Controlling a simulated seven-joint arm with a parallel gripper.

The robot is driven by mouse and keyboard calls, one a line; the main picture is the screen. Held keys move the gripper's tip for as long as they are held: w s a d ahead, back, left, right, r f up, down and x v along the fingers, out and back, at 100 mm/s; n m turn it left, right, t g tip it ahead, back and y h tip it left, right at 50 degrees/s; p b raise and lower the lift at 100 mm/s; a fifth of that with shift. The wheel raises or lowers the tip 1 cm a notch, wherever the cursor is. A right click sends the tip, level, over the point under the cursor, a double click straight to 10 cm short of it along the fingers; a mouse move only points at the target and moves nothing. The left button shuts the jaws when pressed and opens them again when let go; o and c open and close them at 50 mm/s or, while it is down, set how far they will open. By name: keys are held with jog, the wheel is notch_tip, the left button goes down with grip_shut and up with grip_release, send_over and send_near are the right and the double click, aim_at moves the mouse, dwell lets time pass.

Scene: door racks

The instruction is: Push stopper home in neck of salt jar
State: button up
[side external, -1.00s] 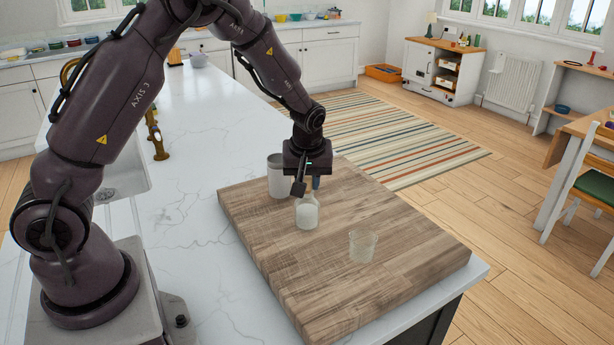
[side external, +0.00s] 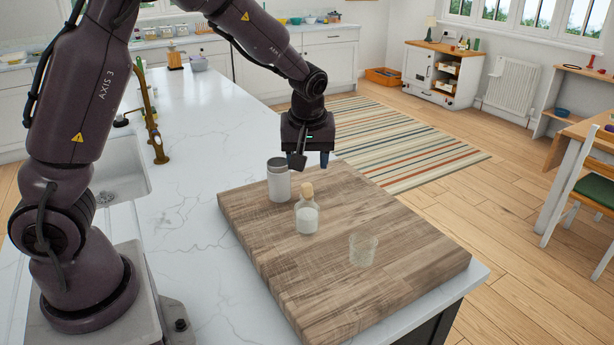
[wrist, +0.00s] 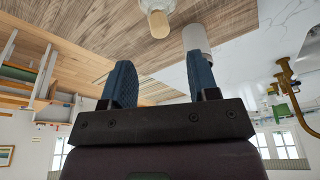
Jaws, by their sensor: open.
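The salt jar (side external: 307,219) is a small clear glass bottle with white salt inside, upright on the wooden board. A tan cork stopper (side external: 307,191) stands upright at its neck, with a tall part above the rim. I cannot tell how deep it sits. My gripper (side external: 311,163) is open and empty above the stopper and apart from it. In the wrist view the stopper (wrist: 159,24) and jar (wrist: 151,4) show at the top, beyond the blue fingertips (wrist: 158,62).
A white canister with a grey lid (side external: 279,182) stands close behind and left of the jar. An empty clear glass (side external: 363,249) stands to the front right. The board (side external: 410,262) has free room on its right and front. A brass tap (side external: 155,135) is far left.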

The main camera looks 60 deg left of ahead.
jog(key=v, duration=0.5)
jog(key=shift+d+r, duration=0.1)
dwell(0.3)
jog(key=s+d+r+m+h, duration=0.1)
jog(key=s+d+r+m, duration=0.1)
jog(key=s+d+m, duration=0.2)
jog(key=s+d+r+m+t+h, duration=0.1)
jog(key=s+d+r+m+h, duration=0.1)
jog(key=s+m, duration=0.5)
jog(key=s+d+r, duration=0.1)
jog(key=s+d, duration=0.1)
jog(key=s, duration=0.2)
jog(key=shift+s+r+m+t, duration=0.2)
jog(key=shift+s+m+t, duration=0.1)
jog(key=shift+o, duration=0.3)
jog(key=s+r, duration=0.1)
jog(key=s+t, duration=0.1)
jog(key=s, duration=0.1)
jog(key=s+d+r+m+t, duration=0.1)
jog(key=shift+s+r, duration=0.3)
jog(key=shift+r, duration=0.05)
jog(key=shift+r+t, duration=0.3)
